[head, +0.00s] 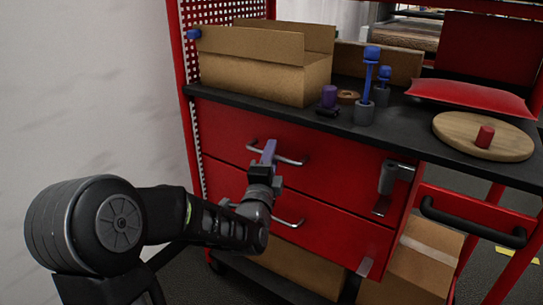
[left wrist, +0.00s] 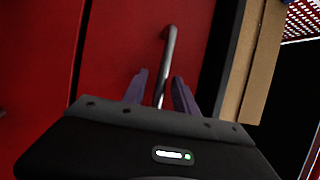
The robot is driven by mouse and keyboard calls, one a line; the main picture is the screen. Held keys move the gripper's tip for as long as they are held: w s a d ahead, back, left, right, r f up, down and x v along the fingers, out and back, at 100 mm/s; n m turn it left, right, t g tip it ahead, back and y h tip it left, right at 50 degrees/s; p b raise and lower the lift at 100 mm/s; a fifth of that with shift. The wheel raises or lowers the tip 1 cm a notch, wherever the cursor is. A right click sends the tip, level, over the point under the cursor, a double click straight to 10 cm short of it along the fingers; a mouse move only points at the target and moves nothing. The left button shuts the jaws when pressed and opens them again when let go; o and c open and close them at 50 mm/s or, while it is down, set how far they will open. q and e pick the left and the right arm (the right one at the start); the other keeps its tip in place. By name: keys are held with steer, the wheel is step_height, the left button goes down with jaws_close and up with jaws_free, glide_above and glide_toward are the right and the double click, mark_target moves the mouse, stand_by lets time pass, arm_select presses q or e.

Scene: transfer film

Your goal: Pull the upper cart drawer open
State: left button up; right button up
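The red cart's upper drawer (head: 225,125) appears shut, its front level with the cart face. Its silver bar handle (head: 292,160) runs across the front and also shows in the left wrist view (left wrist: 168,50). My left gripper (head: 268,152) has purple fingers and is at the left part of this handle. In the left wrist view the fingers (left wrist: 160,92) are apart, one on each side of the bar, with visible gaps. The lower drawer (head: 330,225) is below, its handle partly hidden by my gripper. My right gripper is not in view.
The black cart top (head: 395,125) holds an open cardboard box (head: 265,78), blue-topped tools (head: 370,75), a red cushion (head: 470,95) and a round wooden board (head: 455,127). A grey cylinder (head: 388,178) hangs on a bracket at the drawers' right. A white wall (head: 80,90) is at left.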

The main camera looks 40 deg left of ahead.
arm_select(q)
jaws_close()
stand_by(1.4)
